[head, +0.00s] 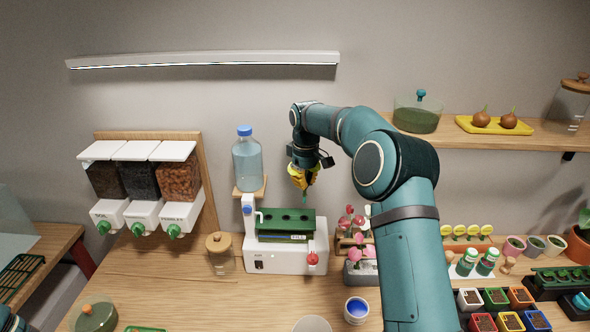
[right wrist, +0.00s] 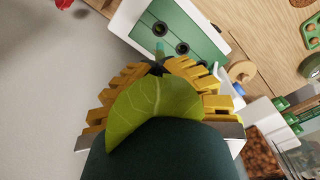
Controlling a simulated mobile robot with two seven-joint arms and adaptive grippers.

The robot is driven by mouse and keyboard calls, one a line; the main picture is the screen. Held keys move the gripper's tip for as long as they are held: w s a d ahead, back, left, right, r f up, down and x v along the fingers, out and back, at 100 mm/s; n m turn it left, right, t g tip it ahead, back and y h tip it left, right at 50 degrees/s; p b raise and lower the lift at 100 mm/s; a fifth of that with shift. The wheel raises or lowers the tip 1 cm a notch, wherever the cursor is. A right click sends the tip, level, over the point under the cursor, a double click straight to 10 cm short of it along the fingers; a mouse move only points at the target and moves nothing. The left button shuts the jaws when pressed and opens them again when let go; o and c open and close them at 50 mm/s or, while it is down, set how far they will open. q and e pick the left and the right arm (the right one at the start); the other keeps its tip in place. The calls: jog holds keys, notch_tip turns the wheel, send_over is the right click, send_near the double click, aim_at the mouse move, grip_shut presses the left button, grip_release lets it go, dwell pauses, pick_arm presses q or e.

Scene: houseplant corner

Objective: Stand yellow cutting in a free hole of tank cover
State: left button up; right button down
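The yellow cutting is a yellow-green leaf (right wrist: 155,105), large in the right wrist view. The yellow ribbed fingers of my right gripper (head: 304,182) close in on both sides of it, and a short green stem end shows beyond the fingertips. The gripper points down, above and slightly right of the tank cover's middle, apart from it. The green tank cover (head: 288,214) lies on a white tank unit and has several dark holes; it also shows in the right wrist view (right wrist: 199,38). The finger contact is hidden behind the leaf. My left gripper is not in view.
A blue-capped bottle (head: 246,162) stands behind left of the cover. A wooden-lidded jar (head: 219,252) is at left, and a blue-filled cup (head: 356,309) is in front.

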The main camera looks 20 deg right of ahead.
aim_at(305, 195)
jog(key=shift+r, duration=0.15)
jog(key=shift+s+f+b, duration=0.1)
jog(key=shift+f+b, duration=0.25)
jog(key=shift+f, duration=0.1)
jog(key=shift+f+b, duration=0.45)
jog(key=shift+f, duration=0.2)
notch_tip(305, 195, down, 3)
jog(key=b, duration=0.2)
jog(key=shift+b, duration=0.35)
jog(key=shift+r, duration=0.1)
jog(key=shift+p, duration=0.75)
jog(key=shift+f+b, duration=1.1)
jog(key=shift+f, duration=1.35)
